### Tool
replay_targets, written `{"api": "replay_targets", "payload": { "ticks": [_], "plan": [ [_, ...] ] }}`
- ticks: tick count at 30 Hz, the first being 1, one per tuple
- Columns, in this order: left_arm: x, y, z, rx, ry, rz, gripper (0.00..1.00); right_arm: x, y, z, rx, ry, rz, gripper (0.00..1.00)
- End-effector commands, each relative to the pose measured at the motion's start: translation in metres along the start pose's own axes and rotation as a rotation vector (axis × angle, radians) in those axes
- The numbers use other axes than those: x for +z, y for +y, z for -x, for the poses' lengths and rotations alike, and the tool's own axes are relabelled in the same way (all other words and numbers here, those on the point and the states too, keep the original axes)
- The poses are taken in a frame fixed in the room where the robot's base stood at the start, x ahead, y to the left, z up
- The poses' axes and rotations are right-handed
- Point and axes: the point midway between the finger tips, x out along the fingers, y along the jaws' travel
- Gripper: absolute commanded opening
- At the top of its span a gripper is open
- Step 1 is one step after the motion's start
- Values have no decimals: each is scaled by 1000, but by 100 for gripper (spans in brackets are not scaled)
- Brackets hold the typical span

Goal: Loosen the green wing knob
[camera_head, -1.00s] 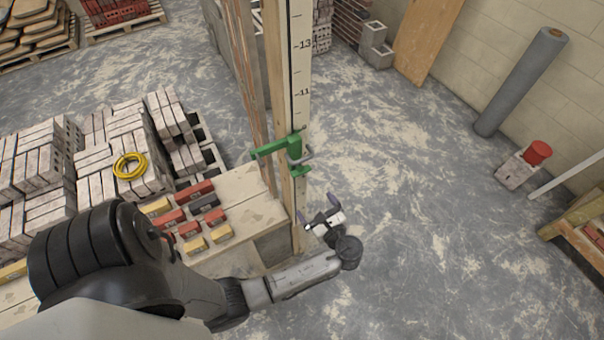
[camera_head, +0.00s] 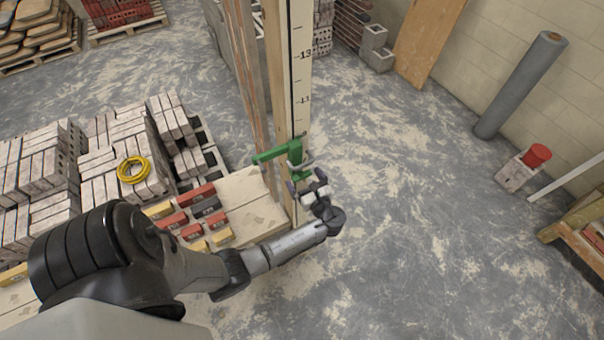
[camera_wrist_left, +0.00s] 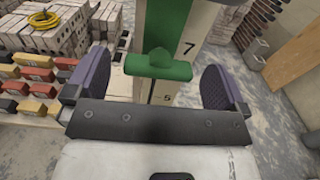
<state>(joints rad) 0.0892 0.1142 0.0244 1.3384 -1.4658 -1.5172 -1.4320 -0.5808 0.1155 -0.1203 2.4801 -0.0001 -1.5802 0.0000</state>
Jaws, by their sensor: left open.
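A green clamp (camera_head: 278,153) grips the upright post with the numbered scale (camera_head: 301,80). In the left wrist view its green wing knob (camera_wrist_left: 158,67) is a wide bar with a raised middle, lying crosswise in front of the post. My left gripper (camera_head: 305,181) is open just below the clamp in the head view. In the left wrist view its two purple-grey padded fingers (camera_wrist_left: 157,80) stand on either side of the wing knob, with a gap on each side. In the head view the knob is mostly hidden behind the gripper. My right gripper is in neither view.
A bench (camera_head: 252,207) with several red, yellow and dark blocks stands left of the post. Stacked bricks with a yellow coil (camera_head: 133,170) lie behind it. The floor right of the post is clear up to a red-topped block (camera_head: 520,172) and a wooden pallet.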

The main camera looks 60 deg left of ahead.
Motion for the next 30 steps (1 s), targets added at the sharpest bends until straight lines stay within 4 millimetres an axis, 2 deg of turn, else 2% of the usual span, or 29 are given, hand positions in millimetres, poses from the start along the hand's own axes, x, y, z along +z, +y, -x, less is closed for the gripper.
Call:
{"api": "replay_targets", "payload": {
  "ticks": [6, 17, 30],
  "plan": [
    [0, 0, -15, 0, 0, 0, 100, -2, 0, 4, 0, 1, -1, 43],
    [0, 0, -18, 0, 1, 0, 100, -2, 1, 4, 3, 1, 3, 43],
    [0, 0, -18, 0, 1, 0, 60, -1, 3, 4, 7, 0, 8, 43]
  ]
}}
